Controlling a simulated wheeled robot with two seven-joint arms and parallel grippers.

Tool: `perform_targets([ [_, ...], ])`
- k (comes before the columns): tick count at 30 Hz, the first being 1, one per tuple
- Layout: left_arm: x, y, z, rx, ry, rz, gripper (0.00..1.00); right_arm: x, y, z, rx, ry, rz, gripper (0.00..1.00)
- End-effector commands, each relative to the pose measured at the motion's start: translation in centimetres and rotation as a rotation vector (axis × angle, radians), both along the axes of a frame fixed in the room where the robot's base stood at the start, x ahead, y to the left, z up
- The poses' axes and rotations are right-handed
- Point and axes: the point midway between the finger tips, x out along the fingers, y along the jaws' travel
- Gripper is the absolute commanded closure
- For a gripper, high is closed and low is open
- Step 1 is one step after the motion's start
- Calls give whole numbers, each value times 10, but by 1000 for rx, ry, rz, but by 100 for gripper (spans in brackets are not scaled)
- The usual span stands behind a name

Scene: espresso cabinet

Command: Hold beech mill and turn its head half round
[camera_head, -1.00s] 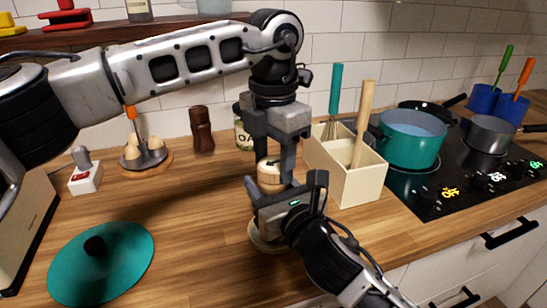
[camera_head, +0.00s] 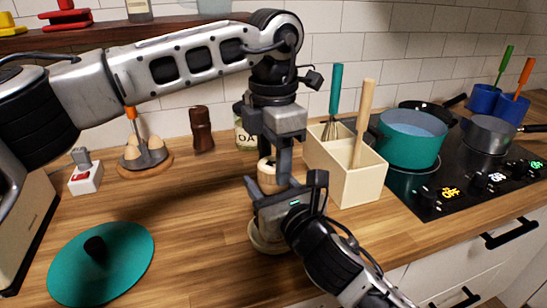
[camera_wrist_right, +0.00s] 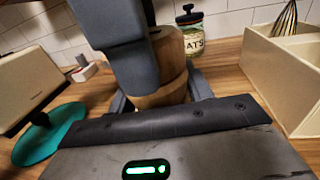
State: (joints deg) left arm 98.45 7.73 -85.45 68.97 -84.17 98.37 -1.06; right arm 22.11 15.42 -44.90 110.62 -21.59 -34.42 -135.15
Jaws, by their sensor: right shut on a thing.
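The beech mill (camera_head: 266,176) stands upright on the counter in the middle of the head view, mostly covered by my grippers. Its pale wood also shows in the right wrist view (camera_wrist_right: 172,62). My left gripper (camera_head: 275,168) comes down from above, with its fingers around the mill's head. One finger hides part of the head in the right wrist view. My right gripper (camera_head: 268,196) is shut on the mill's body, below the left one. Its fingers show on both sides of the wood in the right wrist view (camera_wrist_right: 160,100).
A cream utensil box (camera_head: 357,184) stands close on the right, before the hob with a teal pot (camera_head: 410,140). Behind are an oats jar (camera_head: 243,135) and a dark brown mill (camera_head: 202,130). A teal lid (camera_head: 125,250) lies front left. Wooden counter between is clear.

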Motion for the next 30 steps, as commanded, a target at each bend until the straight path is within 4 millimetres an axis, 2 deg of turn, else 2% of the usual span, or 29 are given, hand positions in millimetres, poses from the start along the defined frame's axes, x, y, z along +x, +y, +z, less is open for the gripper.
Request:
perform_targets([
  [1, 0, 0, 2, 0, 0, 0, 38, 2, -2, -3, -6, 7, -7, 87],
  [2, 0, 0, 2, -1, 0, 0, 30, 1, -2, -3, -6, 7, -7, 87],
  [10, 0, 0, 1, -1, 0, 1, 30, 1, -2, -3, -6, 6, -5, 87],
  [14, 0, 0, 9, -2, -2, 1, 30, 1, -1, -3, -6, 5, -4, 87],
  [17, 0, 0, 24, -3, -4, 1, 30, 1, -1, -3, -6, 5, -4, 87],
  [24, 0, 0, 76, -1, -5, 2, 30, 0, -1, -3, -5, 5, -3, 87],
  [30, 0, 0, 109, 0, -4, 1, 30, 0, -1, -3, -5, 5, -2, 87],
])
